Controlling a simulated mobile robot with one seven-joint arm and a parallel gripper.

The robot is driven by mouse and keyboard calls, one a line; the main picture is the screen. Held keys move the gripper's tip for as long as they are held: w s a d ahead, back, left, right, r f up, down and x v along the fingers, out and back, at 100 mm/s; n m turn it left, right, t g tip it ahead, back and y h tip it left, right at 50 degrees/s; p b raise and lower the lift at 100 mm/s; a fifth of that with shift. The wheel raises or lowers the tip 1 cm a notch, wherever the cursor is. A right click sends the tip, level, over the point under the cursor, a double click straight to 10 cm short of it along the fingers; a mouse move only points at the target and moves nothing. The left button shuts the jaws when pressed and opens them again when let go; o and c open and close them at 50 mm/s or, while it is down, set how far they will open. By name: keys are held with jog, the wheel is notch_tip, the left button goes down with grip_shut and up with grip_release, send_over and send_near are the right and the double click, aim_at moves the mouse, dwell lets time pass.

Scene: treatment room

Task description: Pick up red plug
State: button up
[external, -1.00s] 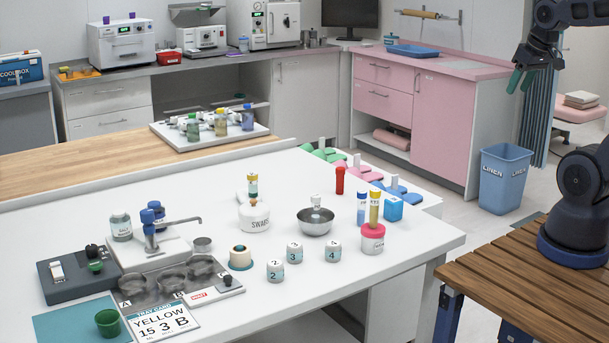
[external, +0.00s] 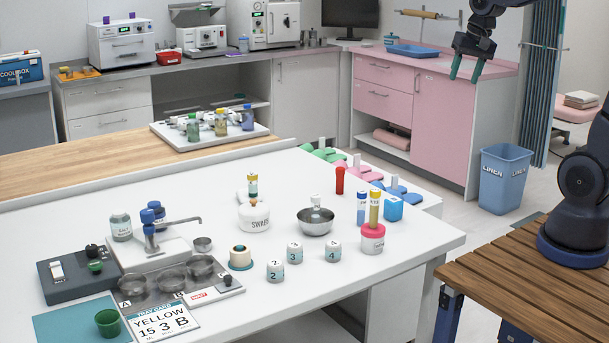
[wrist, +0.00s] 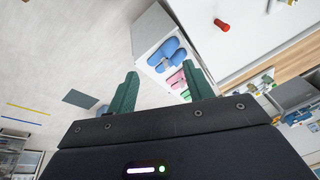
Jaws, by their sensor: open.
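The red plug (external: 339,180) is a small upright red cylinder with a wider top, standing near the back right edge of the white table (external: 180,215). In the wrist view the red plug (wrist: 221,24) shows near the top, right of centre, beyond the fingertips. My gripper (external: 467,78) is open and empty, with its green fingers pointing down, up and to the right of the plug and well apart from it. In the wrist view my gripper (wrist: 161,79) shows its two green fingers spread, with nothing between them in its hold.
Left of the plug are a metal bowl (external: 316,222) and a white swab jar (external: 254,216). Coloured clips line the table's far edge.

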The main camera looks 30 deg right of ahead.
jog(key=w+a+f+m+g, duration=0.1)
jog(key=w+a+f+m, duration=0.25)
jog(key=w, duration=0.55)
jog(key=m+g, duration=0.2)
jog(key=m, duration=0.5)
send_over(343, 169)
jog(key=shift+h, duration=0.3)
jog(key=f, duration=2.2)
jog(key=shift+d+f, duration=0.2)
jog(key=shift+d, duration=0.1)
jog(key=shift+w+a+f+m, duration=0.1)
jog(key=shift+a+f+m, duration=0.15)
jog(key=shift+f, duration=0.3)
notch_tip(343, 169, down, 5)
jog(key=shift+f, duration=0.15)
jog(key=shift+w+a+f, duration=0.1)
jog(key=shift+w+f, duration=0.1)
jog(key=shift+f, duration=1.1)
jog(key=shift+w+a+f, duration=0.1)
jog(key=shift+w+f, duration=0.1)
jog(key=shift+f, duration=1.1)
jog(key=shift+c, duration=0.4)
jog(key=c, duration=1)
